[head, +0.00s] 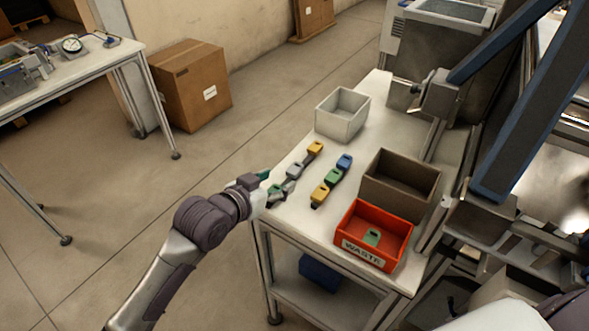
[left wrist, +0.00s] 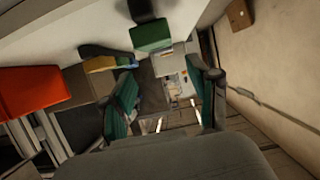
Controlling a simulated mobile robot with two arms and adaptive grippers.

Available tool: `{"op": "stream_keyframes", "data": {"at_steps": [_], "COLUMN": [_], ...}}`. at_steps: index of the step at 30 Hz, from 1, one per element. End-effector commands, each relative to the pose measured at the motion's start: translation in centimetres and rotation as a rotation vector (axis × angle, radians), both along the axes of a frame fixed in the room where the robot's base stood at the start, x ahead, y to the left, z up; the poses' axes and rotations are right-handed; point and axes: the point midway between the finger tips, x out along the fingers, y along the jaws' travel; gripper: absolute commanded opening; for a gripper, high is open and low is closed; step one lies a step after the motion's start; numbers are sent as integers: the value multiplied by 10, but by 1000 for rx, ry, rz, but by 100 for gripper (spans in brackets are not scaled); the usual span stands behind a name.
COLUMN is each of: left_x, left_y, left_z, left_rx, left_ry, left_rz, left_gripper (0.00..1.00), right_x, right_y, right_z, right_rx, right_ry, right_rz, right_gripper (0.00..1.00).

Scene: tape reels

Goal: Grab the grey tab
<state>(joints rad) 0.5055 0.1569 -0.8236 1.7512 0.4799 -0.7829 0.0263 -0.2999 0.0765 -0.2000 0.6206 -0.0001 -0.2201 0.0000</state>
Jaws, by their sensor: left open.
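The grey tab (head: 295,171) lies on the table in the left row of dark-linked tabs, between a yellow tab (head: 315,149) and the near end by my gripper. My left gripper (head: 270,184) is open at the table's left edge, just short of the grey tab and apart from it. In the left wrist view its two green-padded fingers (left wrist: 165,100) stand apart with nothing between them. A green tab (left wrist: 150,37) shows beyond them there. I cannot make out the grey tab surely in that view. My right gripper is not in view.
A second row holds blue (head: 345,162), green (head: 333,177) and yellow (head: 320,194) tabs. The red waste bin (head: 357,252) has a green tab inside. A brown bin (head: 392,199) and a pale grey bin (head: 336,125) stand behind. Machinery borders the table's right side.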

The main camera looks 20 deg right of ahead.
Motion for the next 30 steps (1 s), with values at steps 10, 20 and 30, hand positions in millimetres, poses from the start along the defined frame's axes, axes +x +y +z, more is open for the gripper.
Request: {"op": "stream_keyframes", "data": {"at_steps": [10,20,30], "left_x": [19,43,44], "left_y": [-21,-46,-47], "left_z": [-11,-27,-28], "left_rx": [1,0,0], "left_ry": [1,0,0], "left_rz": [0,1,1], "left_gripper": [60,60,47], "right_x": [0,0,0], "right_y": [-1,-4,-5], "right_z": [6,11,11], "right_rx": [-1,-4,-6], "right_ry": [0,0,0], "right_rz": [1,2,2], "right_gripper": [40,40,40]}}
